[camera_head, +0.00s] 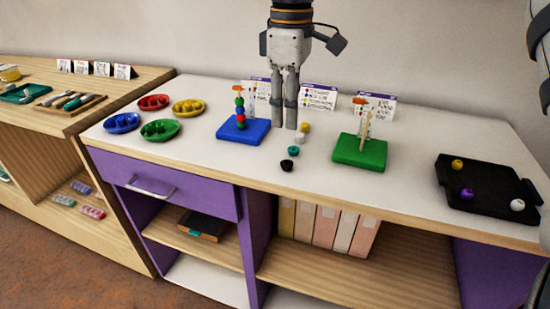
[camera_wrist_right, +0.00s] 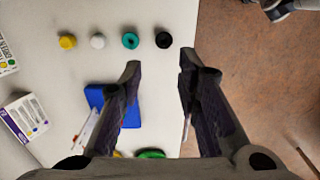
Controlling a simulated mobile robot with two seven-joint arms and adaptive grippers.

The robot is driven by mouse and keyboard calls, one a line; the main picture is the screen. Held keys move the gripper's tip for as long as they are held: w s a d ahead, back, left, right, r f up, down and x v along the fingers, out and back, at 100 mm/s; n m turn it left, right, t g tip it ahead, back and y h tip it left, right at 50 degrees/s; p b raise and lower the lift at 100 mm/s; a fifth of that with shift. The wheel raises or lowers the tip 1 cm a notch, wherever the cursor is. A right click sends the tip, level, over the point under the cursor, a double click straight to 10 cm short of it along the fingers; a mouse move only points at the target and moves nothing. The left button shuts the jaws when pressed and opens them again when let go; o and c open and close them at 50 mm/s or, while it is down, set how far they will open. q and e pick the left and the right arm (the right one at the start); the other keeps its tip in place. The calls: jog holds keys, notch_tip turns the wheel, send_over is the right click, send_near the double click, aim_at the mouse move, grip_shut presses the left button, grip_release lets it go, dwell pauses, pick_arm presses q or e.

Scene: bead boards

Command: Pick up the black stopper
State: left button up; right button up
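The black stopper (camera_head: 287,165) stands on the white tabletop near its front edge, at the front end of a short row of small pieces. It also shows in the right wrist view (camera_wrist_right: 163,40), at the right end of that row, beyond the fingertips. My right gripper (camera_head: 284,118) points down beside the blue board, behind the stopper in the head view. In the right wrist view its fingers (camera_wrist_right: 160,62) are apart with nothing between them. The stopper is clear of both fingers. My left gripper is not in view.
In the row with the stopper are a teal piece (camera_head: 293,151), a white bead (camera_head: 300,138) and a yellow bead (camera_head: 305,127). A blue board (camera_head: 228,131) with stacked beads and a green board (camera_head: 360,152) flank the row. A black tray (camera_head: 488,177) lies right.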

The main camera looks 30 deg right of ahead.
aim_at(287, 166)
jog(key=f, duration=1)
jog(key=shift+s+a+f, duration=0.15)
jog(key=shift+s+f, duration=0.1)
jog(key=shift+f, duration=0.05)
jog(key=shift+r, duration=0.1)
jog(key=c, duration=0.5)
